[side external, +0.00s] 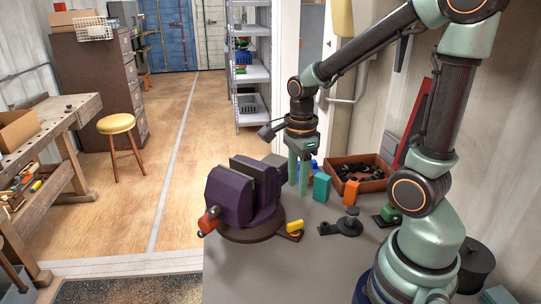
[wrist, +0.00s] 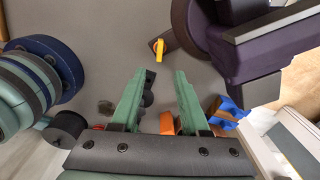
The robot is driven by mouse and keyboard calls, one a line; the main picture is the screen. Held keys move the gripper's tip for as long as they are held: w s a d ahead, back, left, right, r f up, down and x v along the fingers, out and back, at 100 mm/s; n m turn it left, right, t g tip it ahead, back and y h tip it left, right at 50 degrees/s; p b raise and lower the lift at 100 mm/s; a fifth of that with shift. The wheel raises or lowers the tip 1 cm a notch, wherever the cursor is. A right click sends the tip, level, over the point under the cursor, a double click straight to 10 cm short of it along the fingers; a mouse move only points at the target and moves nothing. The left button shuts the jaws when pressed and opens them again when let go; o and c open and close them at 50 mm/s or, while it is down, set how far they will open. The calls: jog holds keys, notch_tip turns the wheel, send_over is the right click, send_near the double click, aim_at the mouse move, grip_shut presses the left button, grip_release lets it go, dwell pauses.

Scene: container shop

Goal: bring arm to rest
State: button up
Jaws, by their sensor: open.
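My gripper (side external: 299,174) hangs from my arm with its green fingers pointing down, above the grey bench top (side external: 318,262). It is just right of the purple vise (side external: 236,196) in the side view. In the wrist view the two fingers (wrist: 157,90) stand apart with nothing between their tips. The vise shows at the upper right of the wrist view, beside the fingers.
A teal block (side external: 321,187), an orange block (side external: 350,192) and a black stand (side external: 348,224) are close right of my gripper. A brown box (side external: 371,184) of black parts sits behind. A yellow-handled piece (side external: 296,227) lies by the vise. The front bench top is clear.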

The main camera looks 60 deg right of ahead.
jog(key=shift+r, duration=0.2)
jog(key=a+r+n+t, duration=0.2)
jog(key=r+n, duration=0.3)
jog(key=n, duration=0.7)
jog(key=a+r+n+t, duration=0.3)
jog(key=a+r+n, duration=0.2)
jog(key=n, duration=0.7)
jog(key=shift+w+t, duration=0.15)
jog(key=shift+t, duration=0.15)
